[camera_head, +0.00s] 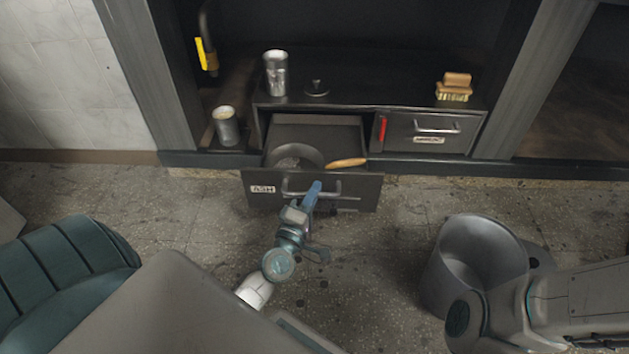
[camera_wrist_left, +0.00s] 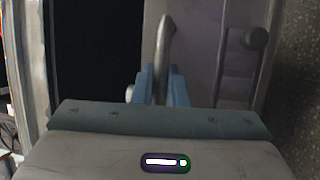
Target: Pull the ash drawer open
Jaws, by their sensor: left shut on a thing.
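The ash drawer (camera_head: 225,188), dark grey with a white ASH label, stands pulled out from the low black cabinet in the head view. Inside it lie a dark round pan-like thing (camera_head: 294,152) and a wooden handle (camera_head: 347,162). My left gripper (camera_head: 313,189) is at the drawer's front, shut on its metal bar handle (camera_head: 292,193). The left wrist view shows the blue fingers (camera_wrist_left: 161,88) around the handle (camera_wrist_left: 166,40). My right arm shows at the lower right of the head view, but its fingertips are not visible.
A second, shut drawer (camera_head: 400,132) with a red tab sits to the right. A metal tumbler (camera_head: 276,72), a small lid (camera_head: 317,88) and a brush (camera_head: 454,88) stand on the cabinet top. A metal can (camera_head: 226,126) stands at left. A bucket (camera_head: 470,262) stands on the floor at right.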

